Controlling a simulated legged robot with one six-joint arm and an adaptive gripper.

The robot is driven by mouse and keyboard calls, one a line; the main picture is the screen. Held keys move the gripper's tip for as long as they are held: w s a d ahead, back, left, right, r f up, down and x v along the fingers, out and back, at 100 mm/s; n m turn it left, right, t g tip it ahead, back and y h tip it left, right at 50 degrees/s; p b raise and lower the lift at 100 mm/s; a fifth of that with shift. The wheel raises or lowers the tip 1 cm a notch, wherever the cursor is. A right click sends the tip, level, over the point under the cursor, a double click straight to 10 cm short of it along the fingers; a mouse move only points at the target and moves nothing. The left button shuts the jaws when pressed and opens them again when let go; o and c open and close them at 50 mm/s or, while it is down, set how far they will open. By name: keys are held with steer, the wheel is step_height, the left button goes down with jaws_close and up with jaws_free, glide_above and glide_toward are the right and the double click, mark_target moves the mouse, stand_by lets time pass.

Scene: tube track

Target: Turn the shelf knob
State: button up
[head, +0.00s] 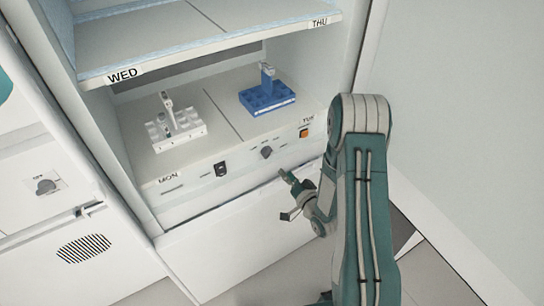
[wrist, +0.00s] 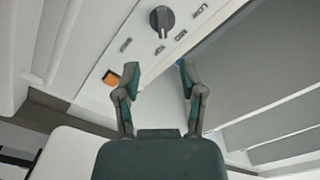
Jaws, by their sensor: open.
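The shelf knob (head: 266,152) is a small dark grey dial on the white front panel of the lower shelf, between a black switch and an orange switch. In the wrist view the knob (wrist: 162,19) is at the top centre, with label text around it including "LOW" and "MED". My gripper (head: 288,195) is in front of the cabinet, below and slightly right of the knob in the head view. In the wrist view my gripper (wrist: 158,72) has its two green fingers apart with nothing between them. The knob is beyond the fingertips, not touched.
An orange switch (head: 304,132) is right of the knob and a black switch (head: 221,169) is left of it. A white rack (head: 178,130) and a blue rack (head: 267,97) stand on the shelf. Another knob (head: 46,186) is on the unit at left. The cabinet wall is at right.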

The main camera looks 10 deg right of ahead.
mark_target(269, 155)
steer(key=x, duration=0.9)
steer(key=shift+w+a, duration=0.15)
steer(key=shift+w, duration=0.1)
steer(key=shift+a, duration=0.15)
jaws_close()
